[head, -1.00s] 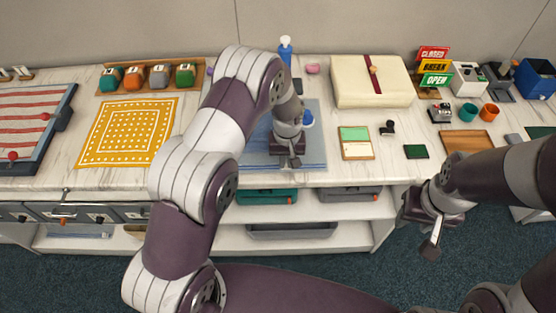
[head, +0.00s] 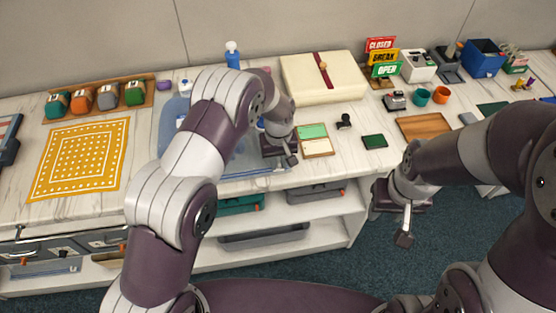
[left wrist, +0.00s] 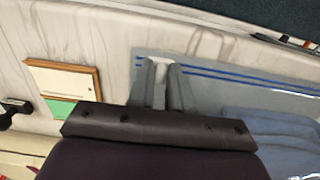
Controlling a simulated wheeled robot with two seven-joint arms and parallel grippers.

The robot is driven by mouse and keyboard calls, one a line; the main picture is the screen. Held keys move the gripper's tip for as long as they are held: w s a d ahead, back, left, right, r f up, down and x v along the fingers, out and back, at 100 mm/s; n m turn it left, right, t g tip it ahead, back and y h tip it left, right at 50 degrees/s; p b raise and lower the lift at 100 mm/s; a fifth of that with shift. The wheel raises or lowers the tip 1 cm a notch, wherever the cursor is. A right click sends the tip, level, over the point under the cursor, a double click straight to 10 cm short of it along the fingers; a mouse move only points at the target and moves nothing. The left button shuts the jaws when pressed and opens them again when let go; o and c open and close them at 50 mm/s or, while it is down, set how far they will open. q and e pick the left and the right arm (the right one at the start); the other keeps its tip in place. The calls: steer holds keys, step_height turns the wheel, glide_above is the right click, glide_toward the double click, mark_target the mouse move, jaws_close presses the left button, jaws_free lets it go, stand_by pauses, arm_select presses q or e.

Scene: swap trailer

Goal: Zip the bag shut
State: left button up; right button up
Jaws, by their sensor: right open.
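The clear bag (head: 245,160) lies flat on the counter with folded blue cloth inside. It also shows in the left wrist view (left wrist: 215,98), where the blue zip lines (left wrist: 250,80) run along its edge near the counter front. My left gripper (head: 290,160) is low at the bag's right end in the head view. In the left wrist view its fingers (left wrist: 160,80) close around a small pale piece, which looks like the zip slider (left wrist: 159,62). The fingers hide most of it. My right gripper (head: 404,236) hangs open and empty in front of the counter.
A green-and-cream notepad (head: 315,140) lies just right of the bag. A cream box (head: 300,85), a stamp (head: 345,121) and a dark green pad (head: 375,141) lie beyond. A yellow cloth (head: 80,160) is at left. My left arm hides part of the bag.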

mark_target(279, 163)
arm_select(q)
steer(key=shift+o, duration=1)
steer(key=shift+r, duration=0.45)
step_height(279, 163, up, 12)
steer(key=b, duration=0.2)
steer(key=shift+f, duration=0.1)
